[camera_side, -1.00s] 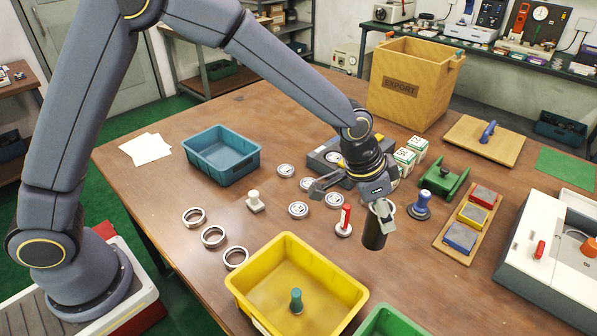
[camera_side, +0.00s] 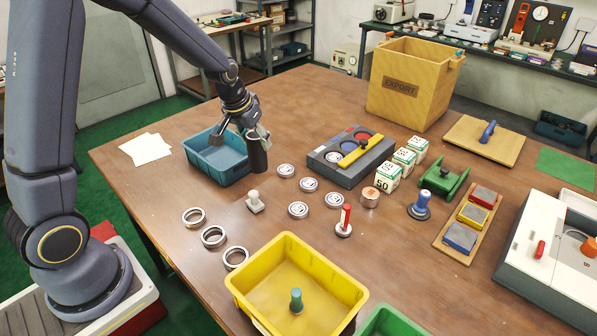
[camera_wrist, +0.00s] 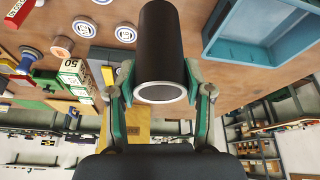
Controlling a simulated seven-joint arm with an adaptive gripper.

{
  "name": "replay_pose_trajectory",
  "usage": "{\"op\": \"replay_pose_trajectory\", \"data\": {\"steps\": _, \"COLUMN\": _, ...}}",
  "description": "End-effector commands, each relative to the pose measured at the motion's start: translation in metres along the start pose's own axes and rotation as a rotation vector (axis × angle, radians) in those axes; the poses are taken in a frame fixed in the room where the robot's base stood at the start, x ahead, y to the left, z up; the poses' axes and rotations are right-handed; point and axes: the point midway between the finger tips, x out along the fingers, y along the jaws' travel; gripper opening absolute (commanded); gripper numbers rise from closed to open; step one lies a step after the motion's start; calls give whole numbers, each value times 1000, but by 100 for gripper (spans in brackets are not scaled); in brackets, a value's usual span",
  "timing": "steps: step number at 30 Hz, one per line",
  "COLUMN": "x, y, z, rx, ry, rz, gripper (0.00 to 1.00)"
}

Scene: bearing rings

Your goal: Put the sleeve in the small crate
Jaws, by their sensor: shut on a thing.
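The sleeve is a black cylinder (camera_side: 257,160), held upright by my gripper (camera_side: 258,140) just right of the small blue crate (camera_side: 200,167) in the side view. The sleeve's lower end is around the height of the crate's right wall; I cannot tell whether it touches the wall. The blue crate (camera_wrist: 213,42) shows at the upper right there. The visible part of its floor is bare.
Metal rings (camera_side: 213,236) lie nearer. A yellow bin (camera_side: 350,292) is at the front. White paper (camera_side: 145,148) lies left; the table behind the crate is clear.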

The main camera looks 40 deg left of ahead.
Motion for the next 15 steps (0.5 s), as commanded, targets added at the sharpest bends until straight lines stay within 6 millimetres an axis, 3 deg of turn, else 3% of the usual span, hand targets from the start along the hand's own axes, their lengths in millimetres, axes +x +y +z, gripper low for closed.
{"op": "replay_pose_trajectory", "data": {"steps": 1, "x": -3, "y": -31, "z": 0, "rx": -69, "ry": 6, "rz": -28, "gripper": 0}}
{"op": "replay_pose_trajectory", "data": {"steps": 6, "x": -13, "y": -113, "z": 14, "rx": -248, "ry": 12, "rz": -106, "gripper": 0}}
{"op": "replay_pose_trajectory", "data": {"steps": 10, "x": -22, "y": -156, "z": 25, "rx": -341, "ry": 17, "rz": -147, "gripper": 0}}
{"op": "replay_pose_trajectory", "data": {"steps": 15, "x": -26, "y": -183, "z": 32, "rx": -401, "ry": 23, "rz": -174, "gripper": 0}}
